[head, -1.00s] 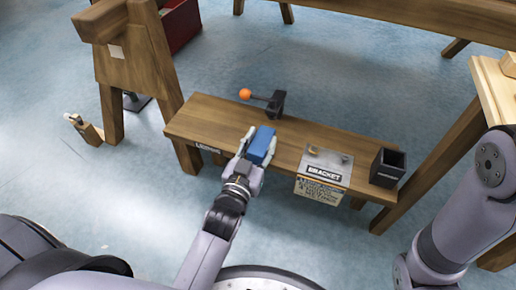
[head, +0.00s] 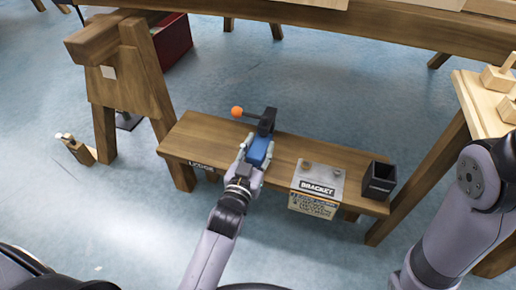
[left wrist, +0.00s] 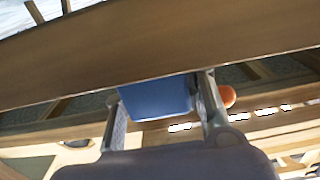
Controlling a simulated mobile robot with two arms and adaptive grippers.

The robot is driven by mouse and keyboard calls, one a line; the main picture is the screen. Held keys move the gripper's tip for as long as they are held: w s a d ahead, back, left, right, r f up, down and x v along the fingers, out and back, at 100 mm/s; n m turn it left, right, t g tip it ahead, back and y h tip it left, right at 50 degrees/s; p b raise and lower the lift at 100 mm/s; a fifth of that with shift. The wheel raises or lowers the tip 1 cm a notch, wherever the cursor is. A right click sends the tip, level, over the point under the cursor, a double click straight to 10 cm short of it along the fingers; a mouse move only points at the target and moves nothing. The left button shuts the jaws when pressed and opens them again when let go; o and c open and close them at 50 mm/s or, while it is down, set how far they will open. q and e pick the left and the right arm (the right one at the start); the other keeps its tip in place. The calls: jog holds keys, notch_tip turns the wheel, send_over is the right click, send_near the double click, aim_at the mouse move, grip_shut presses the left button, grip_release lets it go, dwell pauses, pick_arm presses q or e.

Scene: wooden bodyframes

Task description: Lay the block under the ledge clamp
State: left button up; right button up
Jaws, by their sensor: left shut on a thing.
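The blue block (head: 259,152) is between the fingers of my left gripper (head: 256,150), which is shut on it over the ledge (head: 206,138). In the left wrist view the block (left wrist: 156,98) sits between both fingertips. The ledge clamp (head: 267,121) is dark with an orange ball (head: 237,112) on its lever, at the back of the ledge. The block's far end is close to the clamp; I cannot tell whether it is under it or touching. The orange ball also shows in the left wrist view (left wrist: 228,96). My right gripper is not in view.
A metal bracket plate (head: 320,178) with a label sits on the ledge to the right, then a black open box (head: 379,180). A wooden trestle (head: 130,85) stands at left. A pale table (head: 480,105) holds wooden pieces at right.

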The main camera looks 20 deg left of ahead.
pick_arm(q)
jog(key=o, duration=1.3)
jog(key=s, duration=1.9)
jog(key=shift+a, duration=0.3)
jog(key=shift+r, duration=0.1)
